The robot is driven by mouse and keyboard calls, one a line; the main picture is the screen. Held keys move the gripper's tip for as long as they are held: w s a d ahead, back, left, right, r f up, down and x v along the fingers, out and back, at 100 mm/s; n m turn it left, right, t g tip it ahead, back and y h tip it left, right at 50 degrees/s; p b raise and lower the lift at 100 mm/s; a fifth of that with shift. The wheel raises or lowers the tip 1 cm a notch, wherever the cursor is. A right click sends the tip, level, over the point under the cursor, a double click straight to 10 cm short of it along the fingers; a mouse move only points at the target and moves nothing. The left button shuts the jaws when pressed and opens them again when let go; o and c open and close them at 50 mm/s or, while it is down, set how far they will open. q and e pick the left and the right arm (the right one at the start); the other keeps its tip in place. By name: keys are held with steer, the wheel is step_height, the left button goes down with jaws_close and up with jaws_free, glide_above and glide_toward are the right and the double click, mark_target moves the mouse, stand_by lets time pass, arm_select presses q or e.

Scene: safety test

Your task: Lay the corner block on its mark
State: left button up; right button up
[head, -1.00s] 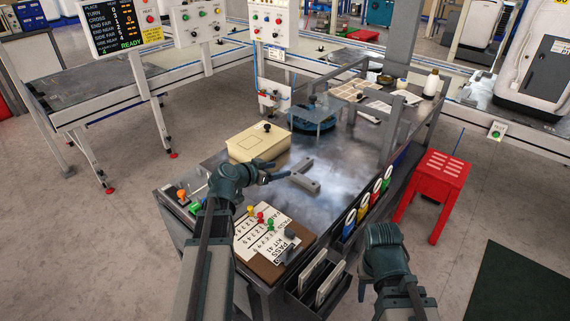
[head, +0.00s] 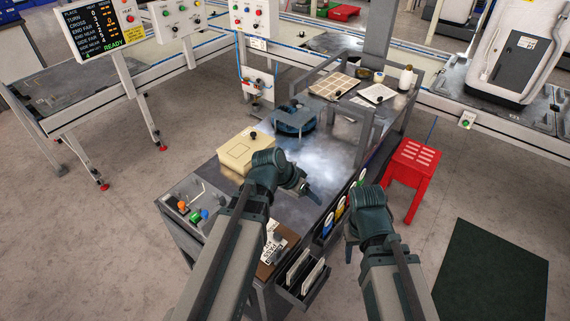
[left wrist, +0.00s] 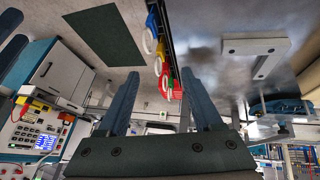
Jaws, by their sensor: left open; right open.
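The corner block is a grey L-shaped piece (left wrist: 250,46) lying on the shiny metal table top (left wrist: 215,78), at upper right in the left wrist view. In the head view I cannot make it out; my left arm covers that part of the table. My left gripper (head: 308,193) is over the table, to the right of the cream box. In the left wrist view its two fingers (left wrist: 166,95) are spread and empty, apart from the block. My right gripper (head: 350,242) is open and empty, off the table's right edge. I cannot make out the mark.
A cream box (head: 240,150) with a black knob and a blue round fixture (head: 294,118) stand on the table. A grey frame with a tray (head: 335,86) and a white bottle (head: 405,77) is behind. A red stool (head: 412,170) stands right. A board with a PASS card (head: 270,245) lies in front.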

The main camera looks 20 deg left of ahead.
arm_select(q)
steer(key=s+d+r+g+y+p, duration=0.2)
steer(key=s+r+y+p, duration=0.1)
steer(key=s+r+p, duration=0.3)
steer(key=s+d+r+n+g+y+p, duration=0.1)
steer(key=s+d+r+g+y+p, duration=0.1)
steer(key=s+r+p, duration=0.5)
step_height(320, 180, up, 3)
steer(key=d+p, duration=0.1)
steer(key=p, duration=0.2)
steer(key=shift+y, duration=0.4)
steer(key=shift+s+p, duration=0.25)
steer(key=shift+p, duration=0.05)
steer(key=shift+c, duration=1.1)
steer(key=shift+d+g, duration=0.1)
steer(key=shift+g, duration=0.2)
steer(key=shift+c, duration=0.3)
arm_select(e)
step_height(320, 180, up, 19)
